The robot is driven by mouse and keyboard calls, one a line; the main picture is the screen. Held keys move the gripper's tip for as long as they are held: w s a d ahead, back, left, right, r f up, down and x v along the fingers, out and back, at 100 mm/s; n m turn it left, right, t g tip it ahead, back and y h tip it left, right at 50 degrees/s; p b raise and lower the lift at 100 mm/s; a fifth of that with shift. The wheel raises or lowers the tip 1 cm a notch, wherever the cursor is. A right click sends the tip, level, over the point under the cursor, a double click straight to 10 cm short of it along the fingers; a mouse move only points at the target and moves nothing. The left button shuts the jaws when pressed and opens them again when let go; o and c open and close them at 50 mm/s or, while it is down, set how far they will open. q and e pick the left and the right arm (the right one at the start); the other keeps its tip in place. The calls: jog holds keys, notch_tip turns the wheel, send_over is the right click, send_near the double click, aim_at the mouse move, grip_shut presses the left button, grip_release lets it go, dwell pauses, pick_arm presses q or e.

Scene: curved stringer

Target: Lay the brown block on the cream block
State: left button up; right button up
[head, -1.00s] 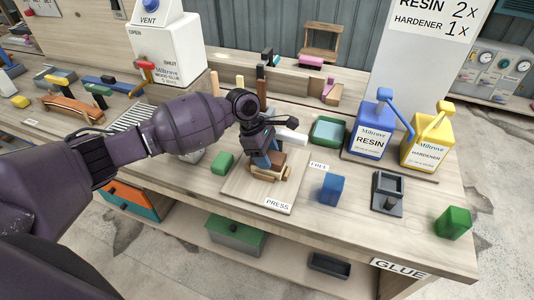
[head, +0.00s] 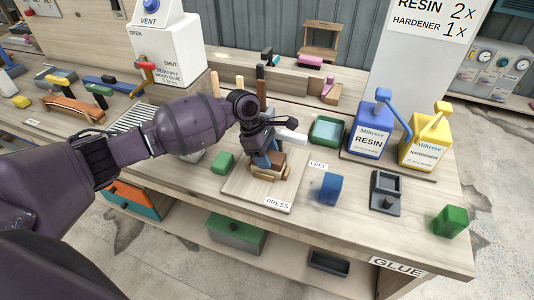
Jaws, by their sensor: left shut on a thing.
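My left gripper (head: 267,157) reaches down over the pale press board (head: 240,186), on the side of the bench near me. It is shut on the brown block (head: 271,165). The cream block (head: 263,174) shows low down, directly under the brown block, on the board. The brown block looks level and close on top of the cream block, but the fingers hide part of both, so I cannot tell if they touch fully. My right gripper is not in view.
A green block (head: 222,163) sits at the board's left edge and a blue block (head: 330,187) stands to its right. A green tray (head: 327,130), blue resin jug (head: 372,135) and yellow hardener jug (head: 424,145) stand behind. Bare bench lies between blue block and front edge.

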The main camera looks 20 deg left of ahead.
pick_arm(q)
jog(key=shift+f, duration=0.1)
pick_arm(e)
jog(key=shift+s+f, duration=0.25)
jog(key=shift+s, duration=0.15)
pick_arm(q)
jog(key=shift+f, duration=0.1)
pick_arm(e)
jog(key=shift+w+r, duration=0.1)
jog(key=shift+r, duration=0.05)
pick_arm(q)
jog(key=shift+f, duration=0.1)
jog(key=o, duration=1)
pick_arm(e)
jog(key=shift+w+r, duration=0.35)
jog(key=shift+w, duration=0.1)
pick_arm(q)
jog(key=shift+o, duration=0.6)
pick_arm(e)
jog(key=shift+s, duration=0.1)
